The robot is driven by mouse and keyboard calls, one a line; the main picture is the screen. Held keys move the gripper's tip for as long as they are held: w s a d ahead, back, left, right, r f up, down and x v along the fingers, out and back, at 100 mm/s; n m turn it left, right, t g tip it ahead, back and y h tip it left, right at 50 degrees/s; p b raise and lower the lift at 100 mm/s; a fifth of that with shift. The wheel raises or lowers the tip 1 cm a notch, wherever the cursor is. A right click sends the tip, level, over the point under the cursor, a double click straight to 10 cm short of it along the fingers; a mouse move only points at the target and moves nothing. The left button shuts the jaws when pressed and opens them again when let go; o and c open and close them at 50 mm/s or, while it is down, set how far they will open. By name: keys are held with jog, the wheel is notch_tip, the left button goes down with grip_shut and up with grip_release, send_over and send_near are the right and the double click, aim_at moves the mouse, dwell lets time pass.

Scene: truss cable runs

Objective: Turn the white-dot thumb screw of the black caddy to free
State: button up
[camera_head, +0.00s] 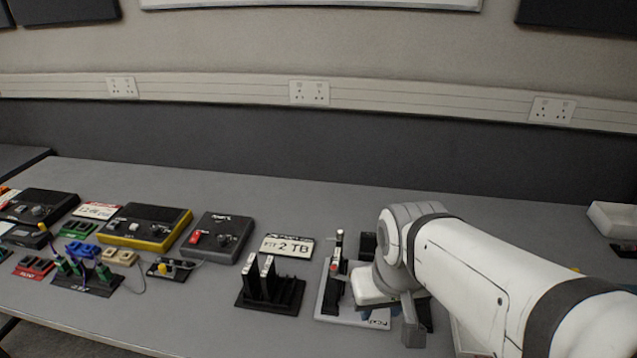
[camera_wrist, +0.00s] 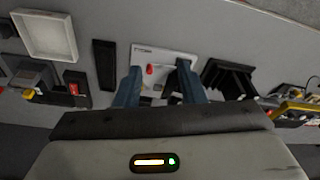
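A white base plate (camera_head: 327,308) stands on the bench at centre right and carries a dark upright part (camera_head: 334,285) with a red knob (camera_head: 341,267). In the wrist view the plate (camera_wrist: 178,58) and the red knob (camera_wrist: 151,69) lie beyond and between my fingers. My gripper (camera_wrist: 160,88) is open, with two blue fingers apart and nothing seen between the tips. In the head view my arm hides part of the plate's right side. I cannot make out a white-dot thumb screw, or tell for sure which black part is the caddy.
A black slotted rack (camera_head: 270,293) holding upright pieces stands left of the plate. Dark and yellow boxes (camera_head: 147,226) crowd the left. A white tray (camera_wrist: 45,38) shows in the wrist view. The back of the bench is clear.

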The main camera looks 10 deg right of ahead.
jog(key=shift+o, duration=0.2)
jog(key=shift+a, duration=0.15)
jog(key=shift+o, duration=0.2)
jog(key=shift+w+r, duration=0.1)
jog(key=w+r+n+g+p, duration=0.2)
jog(key=w+r+n, duration=0.15)
jog(key=w, duration=0.45)
jog(key=n+g+h+p, duration=0.4)
jog(key=n+p, duration=0.1)
jog(key=n, duration=0.2)
send_near(340, 232)
jog(key=shift+m, duration=0.25)
jog(key=x, duration=0.8)
jog(key=shift+s+f, duration=0.1)
jog(key=shift+f, duration=0.15)
jog(key=shift+t+y, duration=0.3)
grip_shut()
